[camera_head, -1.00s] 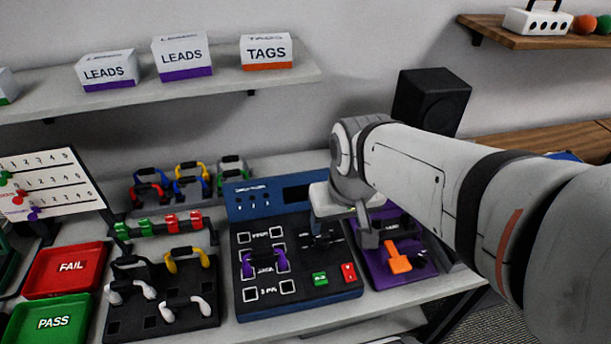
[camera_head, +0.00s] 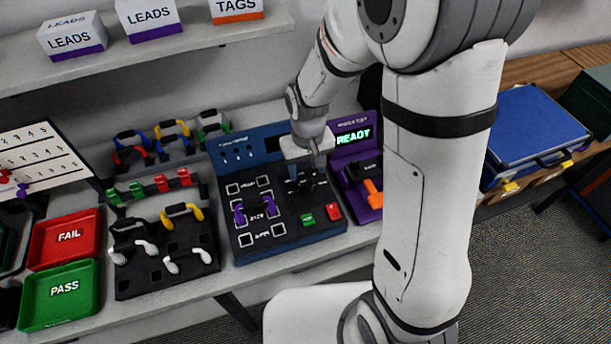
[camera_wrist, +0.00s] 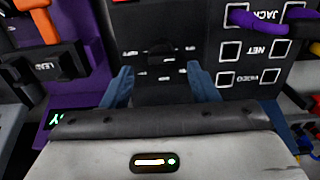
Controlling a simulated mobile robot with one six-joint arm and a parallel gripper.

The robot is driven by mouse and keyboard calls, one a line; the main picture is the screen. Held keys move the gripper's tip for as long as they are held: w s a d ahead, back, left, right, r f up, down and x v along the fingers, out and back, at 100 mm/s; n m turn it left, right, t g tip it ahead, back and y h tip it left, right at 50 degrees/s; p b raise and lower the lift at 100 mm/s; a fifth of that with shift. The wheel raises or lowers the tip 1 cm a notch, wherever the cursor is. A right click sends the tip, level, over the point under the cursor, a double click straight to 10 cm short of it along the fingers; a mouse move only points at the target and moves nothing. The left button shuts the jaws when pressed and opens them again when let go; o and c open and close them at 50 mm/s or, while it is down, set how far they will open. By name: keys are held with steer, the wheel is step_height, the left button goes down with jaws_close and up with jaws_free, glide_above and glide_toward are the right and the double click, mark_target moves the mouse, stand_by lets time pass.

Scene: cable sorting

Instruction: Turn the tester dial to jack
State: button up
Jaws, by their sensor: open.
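The tester (camera_head: 285,238) is a dark panel with a blue back, on the bench. A purple lead (camera_head: 240,213) lies plugged in its socket row, and the wrist view shows this lead (camera_wrist: 245,20) at the row labelled JACK. The dial (camera_wrist: 160,48) is a dark knob among small white labels, seen upside down in the wrist view. I cannot read its setting. My gripper (camera_wrist: 160,86) is open, its two blue-grey fingers apart on either side below the dial. In the head view my gripper (camera_head: 308,165) hangs over the tester's right part and largely hides the dial.
A green button (camera_head: 308,220) and a red button (camera_head: 333,212) sit at the tester's front. A purple unit (camera_head: 352,150) with a READY display and orange lever (camera_head: 373,193) stands close right. A lead rack (camera_head: 165,270) and red FAIL tray (camera_head: 50,250) are left.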

mark_target(307, 180)
steer(key=shift+a+f+p, duration=0.1)
steer(key=shift+f+p, duration=0.2)
steer(key=shift+f, duration=2.25)
steer(key=shift+c, duration=0.2)
